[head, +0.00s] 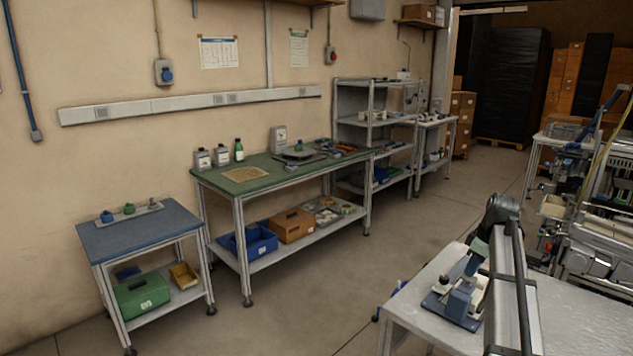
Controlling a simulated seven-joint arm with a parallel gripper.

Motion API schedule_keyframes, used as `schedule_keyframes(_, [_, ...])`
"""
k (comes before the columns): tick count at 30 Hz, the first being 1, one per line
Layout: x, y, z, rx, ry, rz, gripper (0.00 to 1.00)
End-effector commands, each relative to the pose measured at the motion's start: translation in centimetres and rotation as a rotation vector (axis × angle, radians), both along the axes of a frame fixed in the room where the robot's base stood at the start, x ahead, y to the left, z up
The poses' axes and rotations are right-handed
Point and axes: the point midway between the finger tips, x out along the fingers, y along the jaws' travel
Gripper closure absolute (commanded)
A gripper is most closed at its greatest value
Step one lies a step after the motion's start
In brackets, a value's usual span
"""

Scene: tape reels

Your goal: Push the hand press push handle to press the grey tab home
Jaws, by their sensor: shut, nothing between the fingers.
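The hand press (457,304) stands on the white table at the lower right of the head view. It has a blue base and a pale, upright body. My arm reaches up from the bottom edge and bends at a dark joint above the press. My gripper (476,250) appears small at the top of the press, shut and with nothing visible in it. Its fingertips are hard to make out. I cannot tell whether it touches the push handle. The handle and the grey tab are too small or hidden to distinguish.
The white table (588,318) has free room right of my arm. Machinery (600,235) stands behind it on the right. A green-topped bench (285,180) and a blue-topped table (150,232) line the wall, with open floor between.

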Motion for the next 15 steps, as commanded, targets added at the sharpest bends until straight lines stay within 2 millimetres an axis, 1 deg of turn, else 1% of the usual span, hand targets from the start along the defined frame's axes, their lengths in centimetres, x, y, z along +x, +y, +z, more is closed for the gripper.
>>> schedule_keyframes(15, [-0.03, 0.02, -0.67, 0.001, 0.001, 0.000, 1.00])
